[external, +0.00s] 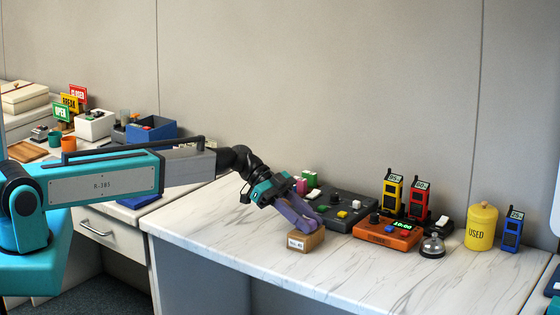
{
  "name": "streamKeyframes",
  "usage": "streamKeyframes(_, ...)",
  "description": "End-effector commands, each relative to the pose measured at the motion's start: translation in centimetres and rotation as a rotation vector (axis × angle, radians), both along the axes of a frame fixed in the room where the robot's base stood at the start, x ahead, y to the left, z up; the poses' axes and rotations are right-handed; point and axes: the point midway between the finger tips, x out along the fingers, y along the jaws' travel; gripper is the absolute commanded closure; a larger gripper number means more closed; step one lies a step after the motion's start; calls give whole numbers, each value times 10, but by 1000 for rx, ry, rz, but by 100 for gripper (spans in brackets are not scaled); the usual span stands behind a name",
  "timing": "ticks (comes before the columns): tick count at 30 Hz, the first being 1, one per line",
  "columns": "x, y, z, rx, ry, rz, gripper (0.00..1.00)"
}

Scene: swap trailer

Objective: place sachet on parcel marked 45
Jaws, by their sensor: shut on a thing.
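A small brown parcel (306,241) stands on the marble-patterned counter, with a white label on its front; the label's print is too small to read surely. My gripper (308,224) points down and right, with its purple fingers right over the top of the parcel. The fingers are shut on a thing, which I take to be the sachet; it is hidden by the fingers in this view. I cannot tell whether it touches the parcel's top.
Close behind and right are a dark button panel (345,210) and an orange console (387,234). A bell (432,246), yellow canister (481,227) and radios, including a blue one (512,230), stand further right. The counter's front is clear.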

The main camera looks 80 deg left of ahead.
Motion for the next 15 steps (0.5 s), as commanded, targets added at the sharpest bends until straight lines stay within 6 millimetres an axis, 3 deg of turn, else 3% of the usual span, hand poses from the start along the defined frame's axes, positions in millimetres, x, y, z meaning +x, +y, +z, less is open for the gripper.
streamKeyframes(1,0,0,-2,0,0,0,91)
streamKeyframes(2,0,0,-1,0,0,0,66)
streamKeyframes(5,0,0,0,0,0,0,51)
streamKeyframes(15,0,0,0,0,0,0,51)
